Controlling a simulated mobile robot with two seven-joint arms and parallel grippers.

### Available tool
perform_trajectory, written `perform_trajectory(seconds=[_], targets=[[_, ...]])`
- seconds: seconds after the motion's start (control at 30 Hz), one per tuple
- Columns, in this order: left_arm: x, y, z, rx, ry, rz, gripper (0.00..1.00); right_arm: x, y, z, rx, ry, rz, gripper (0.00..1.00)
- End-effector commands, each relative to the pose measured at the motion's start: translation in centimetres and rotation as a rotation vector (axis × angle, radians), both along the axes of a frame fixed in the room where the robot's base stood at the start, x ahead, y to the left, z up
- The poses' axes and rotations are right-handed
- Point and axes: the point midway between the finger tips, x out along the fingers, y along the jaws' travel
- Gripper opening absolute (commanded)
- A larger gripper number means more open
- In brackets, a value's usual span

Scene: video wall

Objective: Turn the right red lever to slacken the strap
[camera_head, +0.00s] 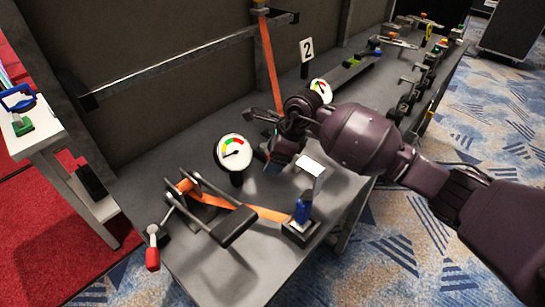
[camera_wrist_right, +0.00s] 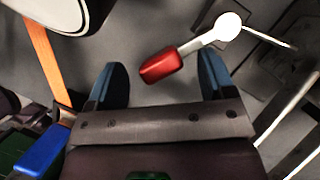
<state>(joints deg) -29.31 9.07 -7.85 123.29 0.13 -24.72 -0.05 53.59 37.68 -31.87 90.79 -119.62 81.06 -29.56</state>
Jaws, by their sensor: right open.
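In the right wrist view a red lever grip (camera_wrist_right: 161,66) on a pale metal arm (camera_wrist_right: 215,36) lies between and just beyond my open fingers (camera_wrist_right: 162,82), apart from both. In the head view my right gripper (camera_head: 272,158) reaches down over the bench and hides this lever. Another red lever (camera_head: 152,258) shows at the front left, on a frame with an orange strap (camera_head: 262,213). An upright orange strap (camera_head: 268,62) runs down behind my right gripper, and an orange strap (camera_wrist_right: 46,60) shows in the wrist view. My left gripper is out of view.
A gauge (camera_head: 233,152) stands left of my right gripper, and another gauge (camera_head: 321,89) stands behind it near a number 2 sign (camera_head: 307,50). A blue-handled clamp (camera_head: 303,208) stands at the front edge. A dark wall (camera_head: 180,50) borders the bench.

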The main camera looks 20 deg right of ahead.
Motion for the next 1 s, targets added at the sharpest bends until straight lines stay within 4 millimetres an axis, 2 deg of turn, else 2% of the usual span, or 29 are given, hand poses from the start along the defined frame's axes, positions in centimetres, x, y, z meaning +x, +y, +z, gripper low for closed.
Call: perform_trajectory(seconds=[0.37, 0.47, 0.8, 0.83, 1.0], targets=[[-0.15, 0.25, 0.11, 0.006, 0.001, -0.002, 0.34, 0.09, 0.21, -0.4, 0.0, -0.002, -0.001, 0.76], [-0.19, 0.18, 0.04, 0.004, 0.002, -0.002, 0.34, 0.09, 0.2, -0.41, 0.0, -0.002, -0.001, 0.64], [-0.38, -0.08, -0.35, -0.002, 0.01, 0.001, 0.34, 0.08, 0.2, -0.41, 0.0, -0.001, 0.0, 0.12], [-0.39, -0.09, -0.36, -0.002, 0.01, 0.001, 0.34, 0.08, 0.2, -0.42, 0.0, -0.001, 0.0, 0.09], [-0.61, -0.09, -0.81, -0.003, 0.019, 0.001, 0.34, 0.21, -0.21, -0.55, -0.003, 0.0, 0.043, 0.09]])
